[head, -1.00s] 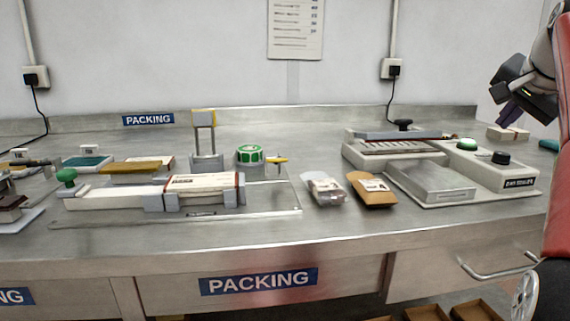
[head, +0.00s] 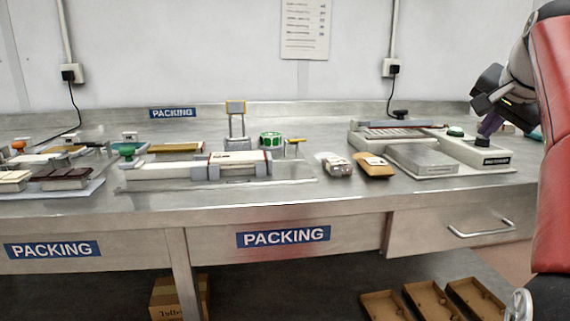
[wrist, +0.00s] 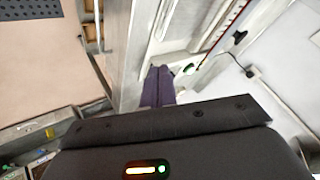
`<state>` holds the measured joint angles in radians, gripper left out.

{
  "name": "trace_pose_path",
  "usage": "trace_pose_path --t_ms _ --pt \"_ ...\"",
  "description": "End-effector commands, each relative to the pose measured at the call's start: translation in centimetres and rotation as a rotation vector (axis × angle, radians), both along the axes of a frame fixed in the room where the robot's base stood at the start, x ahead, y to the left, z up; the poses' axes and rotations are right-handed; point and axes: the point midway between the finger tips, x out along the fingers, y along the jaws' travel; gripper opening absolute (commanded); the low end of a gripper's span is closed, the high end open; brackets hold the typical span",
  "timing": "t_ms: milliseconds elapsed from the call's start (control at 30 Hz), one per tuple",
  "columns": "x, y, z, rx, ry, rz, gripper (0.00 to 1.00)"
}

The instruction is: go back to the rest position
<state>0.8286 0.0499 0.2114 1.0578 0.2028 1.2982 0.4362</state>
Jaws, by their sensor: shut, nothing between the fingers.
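My gripper (head: 490,124) is at the right of the head view, above the right end of the steel packing bench (head: 390,208). Its purple fingers point down and left, near the right end of the bag sealer (head: 484,154). In the wrist view the two purple fingers (wrist: 157,86) lie together with nothing between them. Part of my red and grey arm covers the right edge of the head view.
A clamp fixture with a white bar (head: 165,170) stands left of centre on the bench. A green tape roll (head: 270,139), a clear pack (head: 335,165) and a brown pouch (head: 373,165) stand right of it. Open cardboard trays (head: 430,299) and a carton (head: 178,297) are below.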

Motion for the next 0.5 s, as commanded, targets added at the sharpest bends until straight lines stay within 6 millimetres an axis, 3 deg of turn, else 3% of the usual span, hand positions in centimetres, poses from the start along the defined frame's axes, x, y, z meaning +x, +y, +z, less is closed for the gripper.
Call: trace_pose_path --t_ms 267,367,500 --pt "-0.5 6.1 -3.3 -0.059 0.072 0.121 0.00" --pt "-1.4 8.8 -5.2 -0.091 0.106 0.183 0.00" --pt "-3.9 13.8 -9.3 -0.153 0.165 0.311 0.00"
